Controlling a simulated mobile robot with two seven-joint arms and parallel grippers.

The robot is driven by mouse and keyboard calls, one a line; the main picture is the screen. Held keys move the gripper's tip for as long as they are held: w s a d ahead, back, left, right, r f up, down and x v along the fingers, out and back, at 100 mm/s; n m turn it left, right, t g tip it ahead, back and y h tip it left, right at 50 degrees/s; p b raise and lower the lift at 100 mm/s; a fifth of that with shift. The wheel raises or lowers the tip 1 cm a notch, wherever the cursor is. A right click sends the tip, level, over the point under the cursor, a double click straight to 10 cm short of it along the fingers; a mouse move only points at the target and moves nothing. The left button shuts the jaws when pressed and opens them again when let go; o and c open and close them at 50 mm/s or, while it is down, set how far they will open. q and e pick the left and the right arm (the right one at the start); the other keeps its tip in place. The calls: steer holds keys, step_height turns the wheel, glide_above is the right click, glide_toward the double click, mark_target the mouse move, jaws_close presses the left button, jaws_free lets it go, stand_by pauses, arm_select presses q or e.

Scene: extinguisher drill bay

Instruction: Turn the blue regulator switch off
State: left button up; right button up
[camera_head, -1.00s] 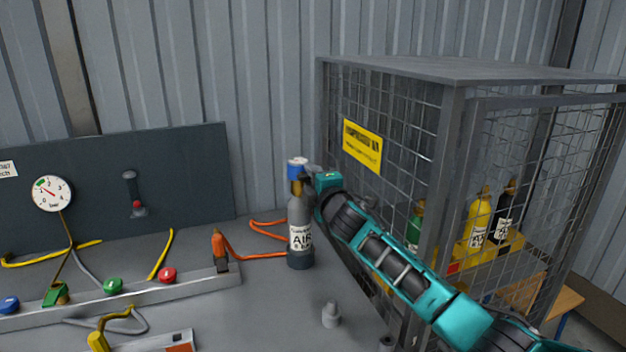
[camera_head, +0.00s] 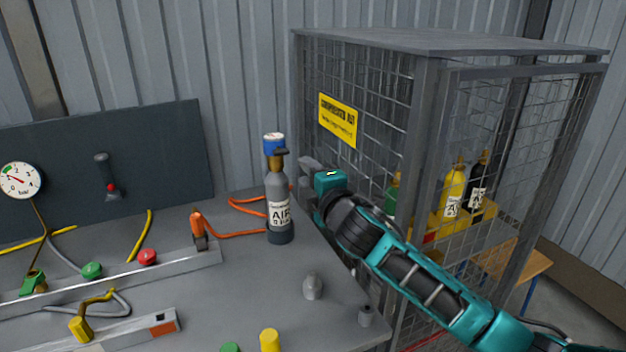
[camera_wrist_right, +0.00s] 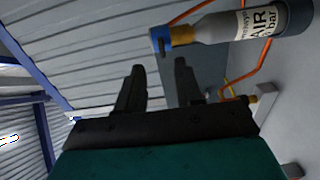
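The blue regulator (camera_head: 274,146) with a pale top sits on the brass neck of an upright grey AIR bottle (camera_head: 277,190) on the bench. A small dark lever-like part juts from it to the right; I cannot tell its setting. In the right wrist view the blue regulator (camera_wrist_right: 161,41) is above the fingers, with the bottle (camera_wrist_right: 215,27) lying across the upper right. My right gripper (camera_head: 307,172) is to the right of the bottle, apart from it and a little lower than the regulator. Its fingers (camera_wrist_right: 157,85) are spread and empty. My left gripper is not visible.
A wire-mesh cage (camera_head: 400,110) with several bottles stands right behind my right arm. An orange hose (camera_head: 245,214) runs left of the bottle. A grey knob (camera_head: 313,286) stands on the bench in front. A gauge panel (camera_head: 150,165) stands at the left.

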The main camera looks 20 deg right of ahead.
steer(key=shift+s, duration=1)
steer(key=s+a+f+m+g+h, duration=0.1)
steer(key=s+f+m+g, duration=0.8)
steer(key=s+f, duration=0.75)
steer(key=s+a+f+m+g, duration=0.1)
steer(key=s+f+m+g, duration=0.25)
steer(key=s, duration=0.65)
steer(key=s+f+m+g, duration=0.2)
steer(key=s+m, duration=0.2)
steer(key=s, duration=0.6)
steer(key=w+a+f+t+y, duration=0.2)
steer(key=w+a+f+t, duration=0.1)
steer(key=w+f+t, duration=0.4)
steer(key=shift+w+f+n, duration=0.45)
steer(key=shift+w+f, duration=0.35)
steer(key=shift+f, duration=0.05)
